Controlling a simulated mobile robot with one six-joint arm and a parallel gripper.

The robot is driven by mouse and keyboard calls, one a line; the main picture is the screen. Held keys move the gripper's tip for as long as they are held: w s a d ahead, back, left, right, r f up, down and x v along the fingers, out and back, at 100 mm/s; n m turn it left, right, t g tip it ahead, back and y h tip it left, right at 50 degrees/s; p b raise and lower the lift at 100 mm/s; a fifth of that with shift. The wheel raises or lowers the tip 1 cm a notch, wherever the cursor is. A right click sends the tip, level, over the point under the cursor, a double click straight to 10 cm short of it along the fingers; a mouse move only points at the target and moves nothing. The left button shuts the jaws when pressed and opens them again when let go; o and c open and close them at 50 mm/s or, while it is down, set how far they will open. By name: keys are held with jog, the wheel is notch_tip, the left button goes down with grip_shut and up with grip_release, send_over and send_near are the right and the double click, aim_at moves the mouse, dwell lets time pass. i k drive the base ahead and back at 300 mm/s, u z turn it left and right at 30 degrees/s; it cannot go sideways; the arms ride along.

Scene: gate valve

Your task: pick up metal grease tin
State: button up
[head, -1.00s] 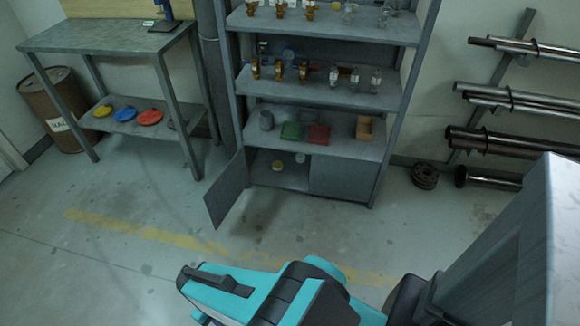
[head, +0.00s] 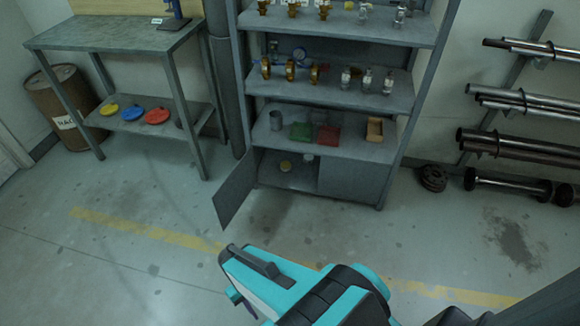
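A grey metal cylinder (head: 275,121), perhaps the grease tin, stands upright on the shelf above the low cabinet. A small round yellow-topped container (head: 285,166) sits inside the open cabinet, with a small whitish item (head: 308,157) right of it. I cannot tell for sure which of these is the grease tin. The teal and black end of my arm, with my gripper (head: 238,272), is low in the head view, in front of the cabinet and well apart from the shelves. Its fingers are not clear enough to show whether they are open.
The cabinet's left door (head: 235,190) stands open toward me; the right door (head: 349,178) is shut. Green (head: 301,131) and red (head: 326,138) bins and a wooden box (head: 374,129) share the cylinder's shelf. A workbench (head: 110,40) stands left, pipe racks right. The floor before the cabinet is clear.

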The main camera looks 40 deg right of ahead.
aim_at(285, 166)
jog(key=u, duration=0.05)
jog(key=i, duration=1)
jog(key=z, duration=0.05)
